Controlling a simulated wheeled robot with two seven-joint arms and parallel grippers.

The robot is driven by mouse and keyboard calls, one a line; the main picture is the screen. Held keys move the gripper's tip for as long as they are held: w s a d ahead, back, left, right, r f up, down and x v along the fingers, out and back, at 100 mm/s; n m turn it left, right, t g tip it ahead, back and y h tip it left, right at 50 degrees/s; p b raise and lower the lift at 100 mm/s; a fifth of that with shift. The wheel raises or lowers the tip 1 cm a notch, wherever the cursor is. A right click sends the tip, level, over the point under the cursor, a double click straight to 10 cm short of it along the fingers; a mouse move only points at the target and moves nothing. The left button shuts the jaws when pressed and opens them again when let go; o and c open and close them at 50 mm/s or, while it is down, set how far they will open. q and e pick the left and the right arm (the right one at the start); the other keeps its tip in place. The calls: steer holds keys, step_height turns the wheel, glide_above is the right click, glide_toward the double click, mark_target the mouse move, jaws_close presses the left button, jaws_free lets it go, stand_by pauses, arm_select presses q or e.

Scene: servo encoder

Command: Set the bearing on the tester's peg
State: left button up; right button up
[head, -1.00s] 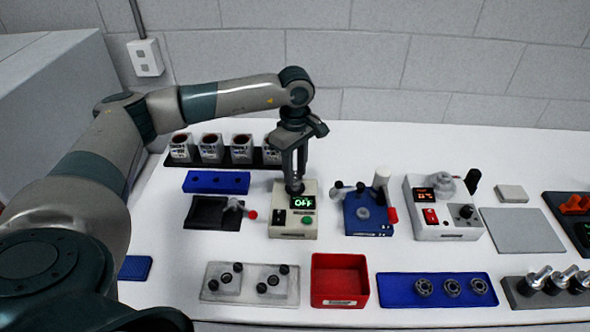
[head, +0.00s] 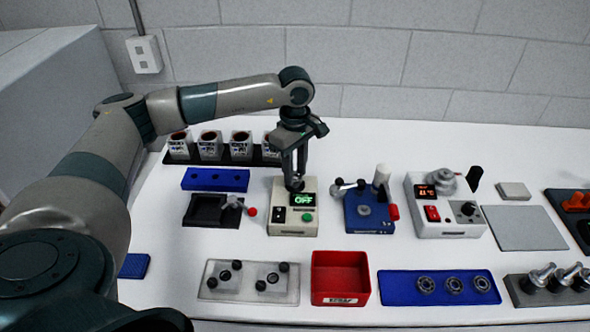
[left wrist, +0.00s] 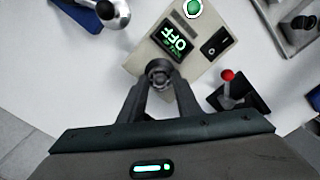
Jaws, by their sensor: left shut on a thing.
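The tester (head: 293,226) is a cream box with a green-lit OFF display, a black switch and a green button. My left gripper (head: 294,186) points down over the back of the tester's top. In the left wrist view, its fingertips (left wrist: 160,75) are shut on a small dark round bearing (left wrist: 158,70) at the edge of the tester (left wrist: 176,40), beside the display. The tester's peg is hidden by the fingers and bearing, so I cannot tell whether the bearing is around it or just above it. My right gripper is out of view.
A blue tray (head: 395,296) with three bearings lies at the front right, beside a red bin (head: 341,279). A blue lever fixture (head: 369,222) stands right of the tester, a black fixture with a red knob (head: 208,211) left. Cups (head: 240,147) stand behind.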

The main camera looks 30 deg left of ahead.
arm_select(q)
steer(key=shift+f, duration=0.2)
steer(key=o, duration=1.5)
steer(key=shift+r+p, duration=1.1)
steer(key=shift+r, duration=1.85)
